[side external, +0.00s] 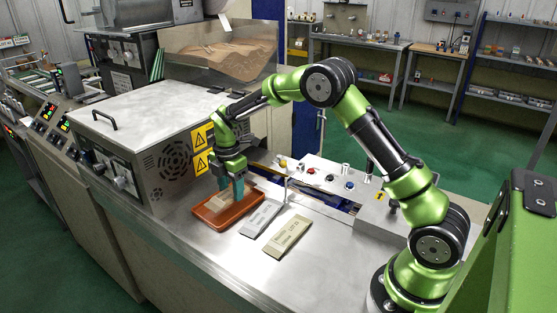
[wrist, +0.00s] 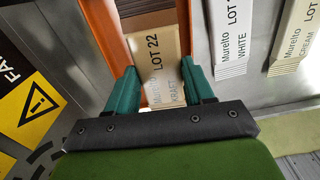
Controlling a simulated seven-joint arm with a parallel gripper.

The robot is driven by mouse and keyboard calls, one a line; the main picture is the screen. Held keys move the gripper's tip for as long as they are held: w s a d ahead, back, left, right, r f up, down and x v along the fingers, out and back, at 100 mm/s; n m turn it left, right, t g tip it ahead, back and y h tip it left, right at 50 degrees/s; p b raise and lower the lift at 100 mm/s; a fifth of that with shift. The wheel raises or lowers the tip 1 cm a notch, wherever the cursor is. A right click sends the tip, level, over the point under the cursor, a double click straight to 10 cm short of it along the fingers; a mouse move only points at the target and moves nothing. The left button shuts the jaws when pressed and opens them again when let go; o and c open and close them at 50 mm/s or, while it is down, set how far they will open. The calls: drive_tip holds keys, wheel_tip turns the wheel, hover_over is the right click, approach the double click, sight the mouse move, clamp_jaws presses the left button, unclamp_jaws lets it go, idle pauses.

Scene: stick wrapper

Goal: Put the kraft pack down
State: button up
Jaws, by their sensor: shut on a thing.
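The kraft pack (wrist: 158,58) is a tan stick pack labelled "LOT 22 Muretto KRAFT". My gripper (wrist: 163,88) is shut on it, with a teal finger on each side, in the wrist view. In the side external view my gripper (side external: 232,188) points down over an orange tray (side external: 208,221), and the kraft pack (side external: 217,205) shows within the tray's outline. I cannot tell whether the pack touches the tray floor. The tray's orange rim (wrist: 101,30) also shows in the wrist view.
A white pack (side external: 262,217) and a cream pack (side external: 288,236) lie on the steel bench right of the tray. A steel machine box (side external: 150,140) with warning signs stands close on the left. Buttons (side external: 330,178) sit behind. The front bench is clear.

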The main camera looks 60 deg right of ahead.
sight(227, 189)
drive_tip(key=shift+w, duration=0.75)
drive_tip(key=shift+f, duration=1.8)
drive_tip(key=shift+f, duration=0.1)
drive_tip(key=o, duration=1)
